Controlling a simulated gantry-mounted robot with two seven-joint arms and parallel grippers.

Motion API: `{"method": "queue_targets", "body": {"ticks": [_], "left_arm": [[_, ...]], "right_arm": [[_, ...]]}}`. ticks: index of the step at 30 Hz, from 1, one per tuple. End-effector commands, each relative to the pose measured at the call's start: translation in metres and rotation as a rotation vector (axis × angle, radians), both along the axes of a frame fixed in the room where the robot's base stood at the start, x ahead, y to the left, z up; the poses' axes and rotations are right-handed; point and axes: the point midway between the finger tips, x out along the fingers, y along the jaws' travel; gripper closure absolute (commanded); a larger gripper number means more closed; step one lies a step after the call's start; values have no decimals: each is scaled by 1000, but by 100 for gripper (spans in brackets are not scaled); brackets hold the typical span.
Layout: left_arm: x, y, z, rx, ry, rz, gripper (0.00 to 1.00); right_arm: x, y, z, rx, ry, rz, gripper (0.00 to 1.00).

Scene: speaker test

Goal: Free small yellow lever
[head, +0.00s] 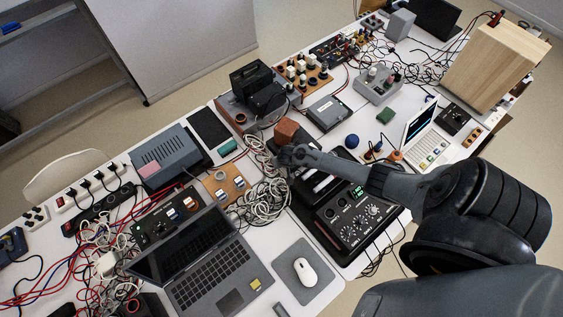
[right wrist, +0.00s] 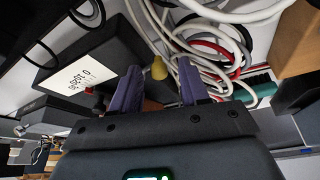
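The small yellow lever (right wrist: 158,68) shows in the right wrist view, between the two dark purple fingers of my right gripper (right wrist: 160,78). Gaps show on both sides of the lever, so the fingers are open around it and not closed on it. The lever's lower end is hidden by the gripper body. In the head view my right gripper (head: 291,155) is over the middle of the table, just below a brown-orange block (head: 286,131); the lever cannot be made out there. My left gripper is in neither view.
Tangled pale cables (head: 262,190) lie left of my right gripper; cables (right wrist: 215,50) also run close beyond its fingertips. A black box with a white label (right wrist: 85,75) stands beside the fingers. A laptop (head: 205,262), a mouse (head: 305,271) and a knobbed panel (head: 358,222) are nearby.

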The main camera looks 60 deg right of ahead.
Motion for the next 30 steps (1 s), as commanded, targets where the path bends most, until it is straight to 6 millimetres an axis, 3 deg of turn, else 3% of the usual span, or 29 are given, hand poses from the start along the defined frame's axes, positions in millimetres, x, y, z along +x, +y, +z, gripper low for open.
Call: {"method": "queue_targets", "body": {"ticks": [10,24,30], "left_arm": [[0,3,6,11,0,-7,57],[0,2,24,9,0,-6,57],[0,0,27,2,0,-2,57]], "right_arm": [[-4,3,12,0,1,1,55],[-27,18,76,0,1,1,55],[-32,22,94,1,-1,0,55]]}}
